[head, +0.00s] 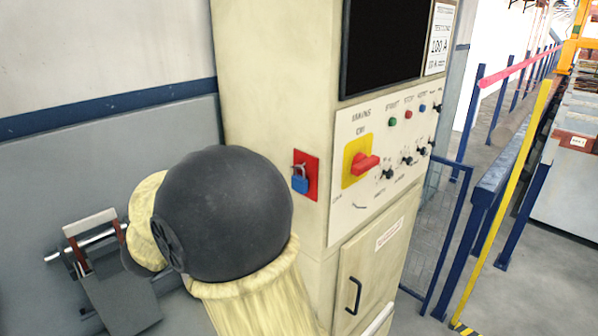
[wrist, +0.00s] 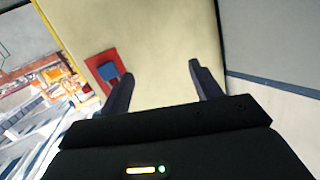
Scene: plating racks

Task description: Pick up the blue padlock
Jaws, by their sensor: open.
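The blue padlock (head: 300,182) hangs from a red plate (head: 312,165) on the left side face of the cream cabinet (head: 265,75). In the wrist view the padlock (wrist: 108,71) lies left of my gripper (wrist: 160,68), beside the left finger and partly outside the jaws. The picture there is turned roughly upside down. My two dark fingers are apart, with only bare cabinet face between them. They do not visibly touch the padlock. In the head view my dark, round arm joint stands left of the padlock, and I cannot make out my fingers there.
A yellow and red rotary switch (head: 358,163) sits on the cabinet's front panel, right of the padlock. The grey wall (head: 95,155) runs behind on the left. A blue mesh gate (head: 437,230) and a yellow post (head: 508,190) stand to the right.

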